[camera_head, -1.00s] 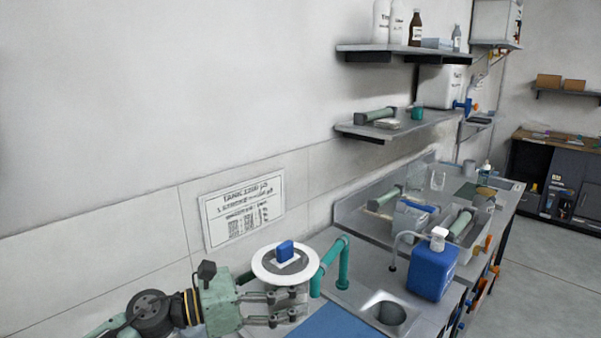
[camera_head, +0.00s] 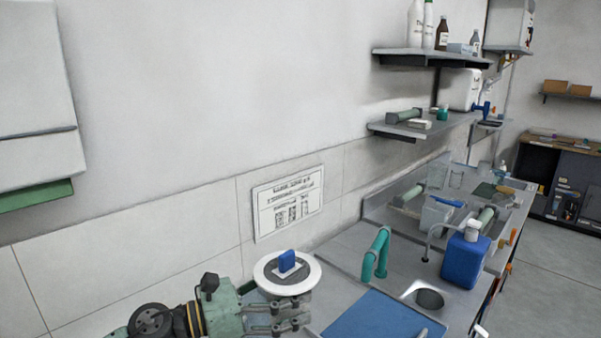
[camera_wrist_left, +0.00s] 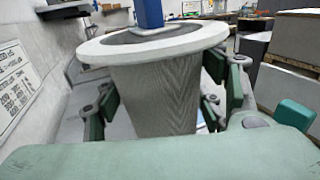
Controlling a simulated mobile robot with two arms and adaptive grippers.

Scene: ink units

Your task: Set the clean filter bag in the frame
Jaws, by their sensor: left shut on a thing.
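The filter bag (camera_head: 262,274) has a flat white round rim, a grey top and a blue block standing on it. My left gripper (camera_head: 300,318) is shut around the bag's body below the rim and holds it upright. In the left wrist view the bag's grey, tapering ribbed body (camera_wrist_left: 155,98) shows between the green finger pads, with the white rim above them. The bag's lower end is hidden behind the gripper body. I cannot make out the frame in these views. My right gripper is not in view.
A teal bent pipe (camera_head: 382,246) stands on the counter right of the bag. A blue mat (camera_head: 375,322), a round sink hole (camera_head: 429,298) and a blue jug (camera_head: 465,262) lie further right. A wall sign (camera_head: 288,205) hangs behind. Two shelves are above.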

